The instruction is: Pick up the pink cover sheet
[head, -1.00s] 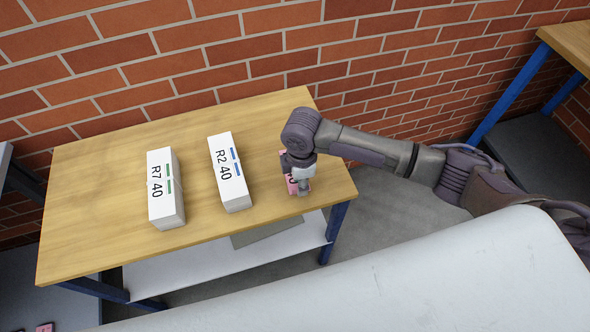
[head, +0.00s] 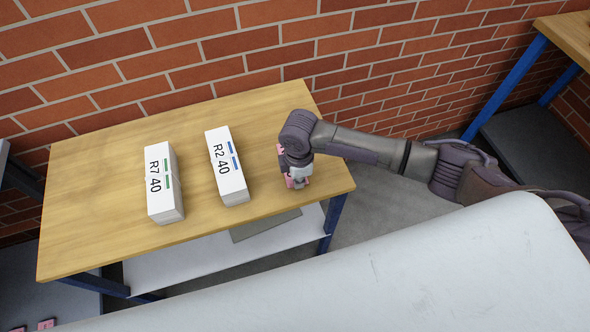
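The pink cover sheet (head: 281,152) is at the right end of the wooden table (head: 95,190). Only small pink parts of it show at the edges of my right gripper (head: 298,182), which covers most of it from above. My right gripper points down, at or just above the sheet. Its fingertips are too hidden to tell whether they are open or shut, or whether they touch the sheet. My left gripper is not in view.
Two white stacks, marked R2 40 (head: 233,185) and R7 40 (head: 160,195), lie left of my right gripper. A brick wall (head: 200,50) stands behind the table. Small pink items (head: 46,323) lie on a dark surface at the lower left.

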